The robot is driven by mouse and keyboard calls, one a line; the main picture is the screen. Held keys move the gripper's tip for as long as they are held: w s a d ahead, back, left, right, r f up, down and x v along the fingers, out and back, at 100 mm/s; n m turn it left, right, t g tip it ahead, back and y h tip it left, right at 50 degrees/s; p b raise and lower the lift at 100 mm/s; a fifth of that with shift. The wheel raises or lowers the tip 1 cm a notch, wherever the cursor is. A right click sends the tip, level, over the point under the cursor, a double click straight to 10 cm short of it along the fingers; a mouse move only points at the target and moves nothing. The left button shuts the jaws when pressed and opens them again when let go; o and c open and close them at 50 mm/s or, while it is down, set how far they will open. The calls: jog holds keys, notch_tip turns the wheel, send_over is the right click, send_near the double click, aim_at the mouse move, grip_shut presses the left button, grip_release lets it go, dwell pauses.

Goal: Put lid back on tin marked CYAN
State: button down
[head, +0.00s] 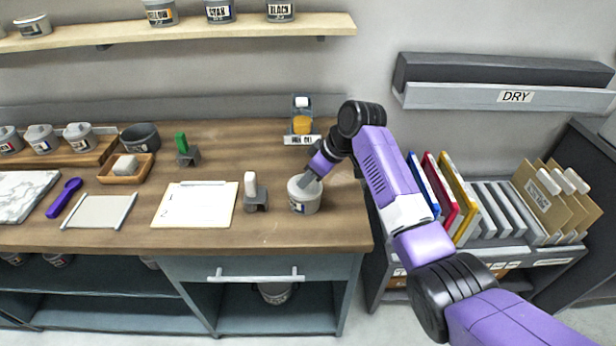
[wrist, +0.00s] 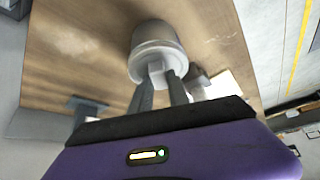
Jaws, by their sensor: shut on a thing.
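A grey tin (head: 304,198) stands upright near the right end of the wooden counter; its label is turned partly away and I cannot read it. My gripper (head: 307,179) comes down from the upper right to the tin's top. In the wrist view, the fingers of my gripper (wrist: 161,78) are shut on the small square knob of a pale grey lid (wrist: 157,62). The lid is at the mouth of the tin (wrist: 155,33), level with it; I cannot tell whether it is fully seated. A tin labelled CYAN (head: 220,12) stands on the wall shelf, its top cut off by the picture.
A stamp-like tool in a holder (head: 256,201) stands just left of the tin. A clipboard with paper (head: 195,204) lies further left. A small stand with an orange item (head: 302,125) is behind. Several lidded tins (head: 41,139) sit far left.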

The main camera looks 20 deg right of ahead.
jog(key=c, duration=0.7)
grip_release()
jog(key=shift+r+p, duration=2.05)
jog(key=shift+r, duration=1.45)
grip_shut()
